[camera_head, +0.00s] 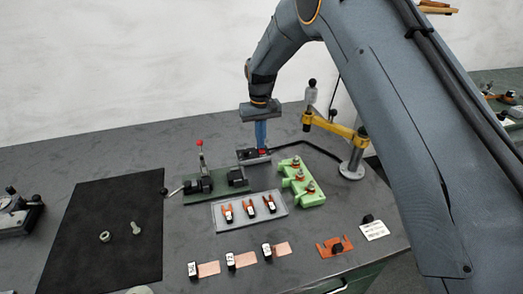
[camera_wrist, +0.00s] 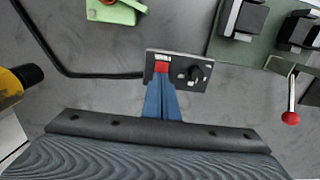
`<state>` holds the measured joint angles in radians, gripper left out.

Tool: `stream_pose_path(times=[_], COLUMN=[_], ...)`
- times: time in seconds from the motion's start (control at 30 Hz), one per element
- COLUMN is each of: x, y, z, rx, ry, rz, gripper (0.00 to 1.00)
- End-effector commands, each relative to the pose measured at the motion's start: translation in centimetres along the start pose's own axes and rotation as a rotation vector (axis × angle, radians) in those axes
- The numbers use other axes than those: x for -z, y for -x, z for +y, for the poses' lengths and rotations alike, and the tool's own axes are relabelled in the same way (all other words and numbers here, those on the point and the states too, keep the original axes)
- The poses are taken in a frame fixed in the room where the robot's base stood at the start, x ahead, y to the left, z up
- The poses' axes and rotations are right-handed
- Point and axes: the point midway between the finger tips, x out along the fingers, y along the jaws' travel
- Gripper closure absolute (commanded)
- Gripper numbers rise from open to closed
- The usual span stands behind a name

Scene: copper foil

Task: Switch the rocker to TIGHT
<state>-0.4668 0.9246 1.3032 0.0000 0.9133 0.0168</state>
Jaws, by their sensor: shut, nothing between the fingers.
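A small dark switch plate (camera_wrist: 205,60) carries a red rocker (camera_wrist: 162,67) at its left end and a black knob (camera_wrist: 197,73) to its right. In the head view the switch plate (camera_head: 246,155) lies toward the back of the bench, with the red rocker (camera_head: 262,151) near its right end. My gripper (camera_wrist: 161,78) is shut and empty, its blue fingers pointing at the red rocker. In the head view my gripper (camera_head: 261,147) hangs straight down, its tips at or just above the rocker. I cannot tell whether they touch. The markings and the rocker's tilt are too small to read.
A green fixture (camera_head: 190,193) with a red-knobbed lever stands left of the gripper. A light green block (camera_head: 313,198) and a yellow-armed post (camera_head: 353,160) stand to the right. A black cable (camera_wrist: 75,73) runs to the plate. A clear tray (camera_head: 228,222) lies in front.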

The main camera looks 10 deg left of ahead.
Motion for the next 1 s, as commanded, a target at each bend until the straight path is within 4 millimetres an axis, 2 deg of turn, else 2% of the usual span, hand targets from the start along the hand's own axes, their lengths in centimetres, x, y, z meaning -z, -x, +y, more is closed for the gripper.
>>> stream_pose_path(times=[0.47,1.0], x=[-0.1,0.0], y=[-0.4,3.4], z=[0.0,0.0], rx=[0.0,0.0], ry=[0.0,0.0], rz=[-0.002,0.0], gripper=[1.0,1.0])
